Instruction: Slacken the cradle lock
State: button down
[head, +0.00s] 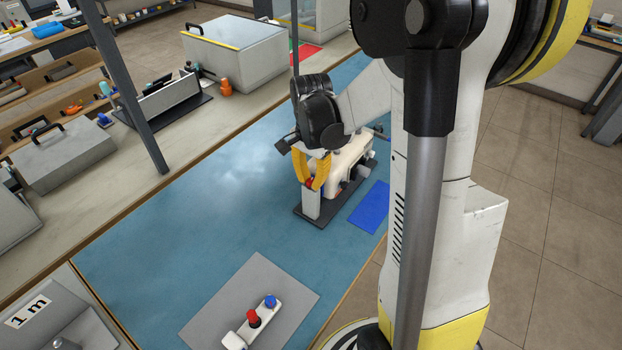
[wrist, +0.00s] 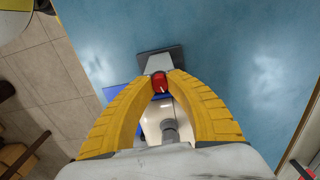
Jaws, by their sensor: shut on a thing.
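My gripper (head: 311,182) has two yellow fingers and reaches down over the blue bench mat. In the wrist view its fingertips (wrist: 159,80) are shut on a small red knob with a pale mark (wrist: 159,85), which I take to be the cradle lock. The knob sits at the top of a light post (head: 311,205) on the dark cradle base (head: 306,219). A cream device (head: 350,157) lies in the cradle behind the fingers. The fingers hide most of the knob in the head view, where only a little red shows.
A blue flat pad (head: 370,207) lies right of the cradle. A grey plate (head: 205,325) at the front carries a white box with a red button (head: 254,317) and a blue one (head: 270,301). The mat's left side is clear. A dark upright post (head: 125,85) stands at the left.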

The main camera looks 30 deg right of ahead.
aim_at(311, 181)
jog(key=n, duration=0.6)
jog(key=shift+n, duration=0.4)
dwell(0.3)
jog(key=c, duration=1.6)
grip_release()
jog(key=shift+o, duration=0.2)
notch_tip(311, 181, up, 12)
